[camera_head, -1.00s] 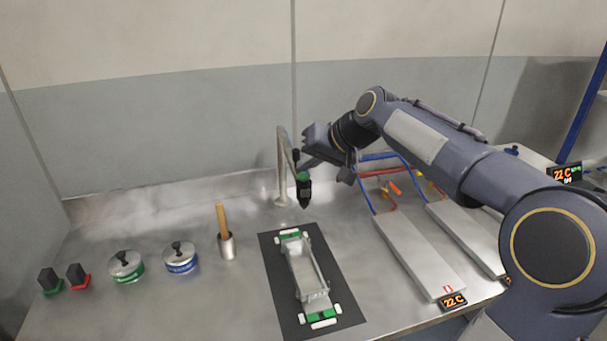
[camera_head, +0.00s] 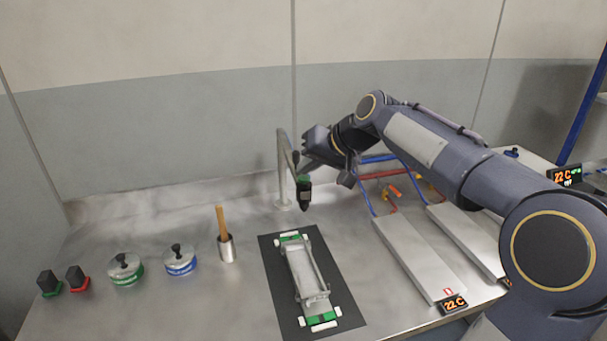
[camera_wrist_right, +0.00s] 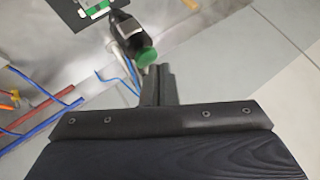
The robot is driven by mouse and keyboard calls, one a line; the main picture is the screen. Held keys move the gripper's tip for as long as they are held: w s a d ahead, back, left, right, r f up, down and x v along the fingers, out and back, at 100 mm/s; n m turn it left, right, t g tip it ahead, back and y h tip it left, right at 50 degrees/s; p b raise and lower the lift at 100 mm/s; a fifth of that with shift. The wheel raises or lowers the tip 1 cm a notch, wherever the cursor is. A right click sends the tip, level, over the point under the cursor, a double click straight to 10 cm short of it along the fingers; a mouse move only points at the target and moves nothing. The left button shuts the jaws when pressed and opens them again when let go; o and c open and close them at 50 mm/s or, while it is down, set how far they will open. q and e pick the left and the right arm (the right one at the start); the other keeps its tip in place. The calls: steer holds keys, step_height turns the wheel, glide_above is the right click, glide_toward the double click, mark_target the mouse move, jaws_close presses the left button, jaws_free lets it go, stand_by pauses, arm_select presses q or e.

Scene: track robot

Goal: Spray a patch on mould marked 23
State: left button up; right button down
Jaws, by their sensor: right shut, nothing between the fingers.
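A black spray head with a green top (camera_head: 304,193) hangs from a grey bent stand (camera_head: 283,165) at the back of the bench. It also shows in the right wrist view (camera_wrist_right: 128,42), just beyond my fingertips. My right gripper (camera_head: 305,163) is close to it, up by the stand's arm. Its fingers (camera_wrist_right: 159,72) are together and hold nothing; I see a gap to the green top. A grey open mould with green and white ends (camera_head: 303,268) lies on a dark mat (camera_head: 345,300). I cannot read the number 23 on anything. My left gripper is out of view.
Two grey slabs (camera_head: 412,258) with blue and red hoses and "22 C" displays lie to the right, under my arm. Left of the mat stand a metal cup with a wooden handle (camera_head: 227,248), two lidded tins (camera_head: 180,261) and small green and red stamps (camera_head: 78,280).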

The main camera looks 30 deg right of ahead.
mark_target(308, 179)
steer(key=shift+r, duration=0.2)
step_height(308, 179, up, 6)
steer(key=p, duration=0.5)
stand_by(0.4)
stand_by(2.3)
steer(key=f+m+h+b, duration=0.1)
steer(key=m, duration=0.1)
steer(key=f+m+h, duration=0.2)
steer(key=f+m+h+b, duration=0.1)
steer(key=f+m, duration=0.1)
steer(key=shift+a+f+t+h+b, duration=0.2)
steer(key=shift+a+t+h+b, duration=0.1)
steer(key=shift+b, duration=0.05)
steer(key=shift+f+b, duration=0.35)
steer(key=shift+b, duration=0.05)
stand_by(0.4)
